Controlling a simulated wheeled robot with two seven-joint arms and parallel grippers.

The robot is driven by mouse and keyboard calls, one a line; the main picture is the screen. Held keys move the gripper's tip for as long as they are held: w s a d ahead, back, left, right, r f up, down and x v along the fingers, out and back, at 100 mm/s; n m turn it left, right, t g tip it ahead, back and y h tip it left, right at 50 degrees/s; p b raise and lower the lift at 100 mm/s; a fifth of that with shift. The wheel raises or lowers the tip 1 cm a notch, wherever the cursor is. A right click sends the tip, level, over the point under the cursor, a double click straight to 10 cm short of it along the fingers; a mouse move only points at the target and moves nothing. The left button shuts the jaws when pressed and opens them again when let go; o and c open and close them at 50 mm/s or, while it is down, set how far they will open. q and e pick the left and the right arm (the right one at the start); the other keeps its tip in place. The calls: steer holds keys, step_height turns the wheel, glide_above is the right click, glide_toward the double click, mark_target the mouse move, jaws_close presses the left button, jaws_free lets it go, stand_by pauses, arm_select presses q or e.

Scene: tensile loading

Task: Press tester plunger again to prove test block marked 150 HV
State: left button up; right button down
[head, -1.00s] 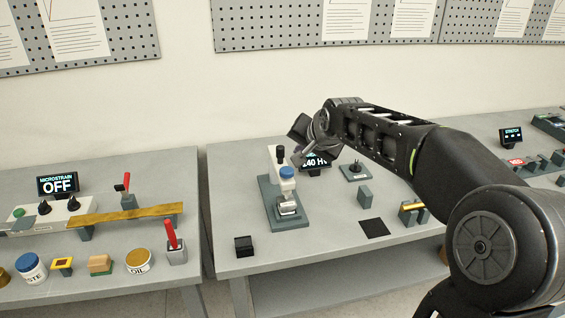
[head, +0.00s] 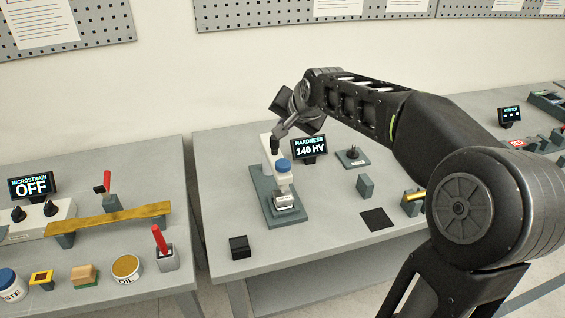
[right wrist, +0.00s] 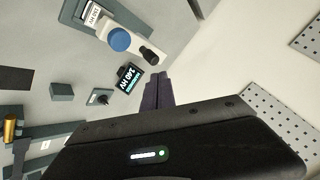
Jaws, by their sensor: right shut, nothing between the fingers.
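The hardness tester stands on the middle table, with a grey base (head: 259,196), a white column and a blue cap (head: 283,165). A black knob (head: 275,145) tops its column. The test block (head: 285,201) sits on the base under the blue-capped part; its label shows in the right wrist view (right wrist: 91,13), too small to read surely. The display (head: 310,149) beside it reads HARDNESS 140 HV. My right gripper (head: 278,133) is shut and empty, close above the black knob; whether they touch is unclear. Its fingers show in the right wrist view (right wrist: 157,90), pointing towards the tester. My left gripper is out of view.
A black block (head: 240,247) stands at the table's front left, and a dark square pad (head: 377,219) lies front right. A small black-knobbed stand (head: 352,157) and a grey block (head: 365,186) are right of the display. The left table holds a brass beam (head: 108,217).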

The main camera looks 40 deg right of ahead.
steer(key=b, duration=0.5)
glide_above(285, 165)
step_height(285, 165, down, 7)
steer(key=shift+f, duration=0.15)
steer(key=shift+f+b, duration=0.5)
steer(key=shift+f, duration=0.05)
steer(key=shift+f, duration=0.1)
stand_by(1.2)
steer(key=shift+f+b, duration=0.35)
steer(key=shift+b, duration=0.25)
